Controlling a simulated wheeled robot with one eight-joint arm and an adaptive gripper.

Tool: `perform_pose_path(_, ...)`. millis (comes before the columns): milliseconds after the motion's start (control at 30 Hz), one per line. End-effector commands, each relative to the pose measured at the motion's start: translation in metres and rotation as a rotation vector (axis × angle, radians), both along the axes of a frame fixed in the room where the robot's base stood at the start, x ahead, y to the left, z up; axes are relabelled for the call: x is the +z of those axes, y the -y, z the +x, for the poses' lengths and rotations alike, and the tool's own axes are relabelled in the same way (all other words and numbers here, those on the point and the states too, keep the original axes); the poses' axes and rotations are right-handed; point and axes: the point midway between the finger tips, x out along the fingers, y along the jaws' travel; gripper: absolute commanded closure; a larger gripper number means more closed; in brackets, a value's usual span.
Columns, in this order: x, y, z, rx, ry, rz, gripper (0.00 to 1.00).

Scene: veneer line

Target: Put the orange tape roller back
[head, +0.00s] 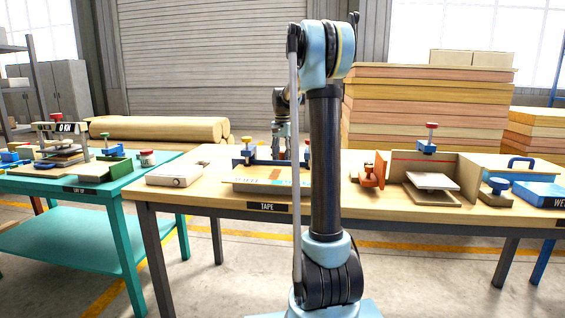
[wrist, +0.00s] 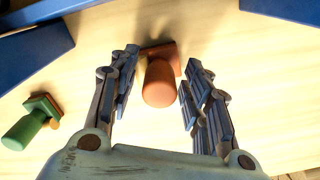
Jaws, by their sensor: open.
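The orange roller (wrist: 159,84) shows in the wrist view between the fingers of my gripper (wrist: 162,60). Its rounded handle points toward the camera, and a darker orange-brown head lies at its far end on pale wood. My gripper is open, with a finger on each side of the handle and gaps visible on both sides. In the head view my arm hides most of the gripper's area, and I cannot make out this roller there. A green-handled tool (wrist: 31,122) of similar shape lies to the left in the wrist view.
Blue bars (wrist: 36,52) border the upper corners of the wrist view. In the head view, the wooden table (head: 222,197) labelled TAPE holds a white box (head: 174,175), an orange device (head: 371,177) and a blue case (head: 541,193). A teal table (head: 82,187) stands left.

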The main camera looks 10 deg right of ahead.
Motion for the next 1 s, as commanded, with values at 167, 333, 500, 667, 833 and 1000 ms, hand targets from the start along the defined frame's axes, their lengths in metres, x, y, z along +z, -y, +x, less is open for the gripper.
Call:
perform_pose_path(167,0.033,0.000,0.000,0.000,0.000,0.000,0.56)
perform_pose_path(333,0.066,0.000,0.000,0.000,0.000,0.000,0.56)
perform_pose_path(500,0.091,0.000,0.000,0.000,0.000,0.000,0.56)
perform_pose_path(667,0.104,0.000,0.000,0.000,0.000,0.000,0.56)
perform_pose_path(833,0.108,0.000,0.000,0.000,0.000,0.000,0.56)
perform_pose_path(1000,0.108,0.000,0.000,0.000,0.000,0.000,0.56)
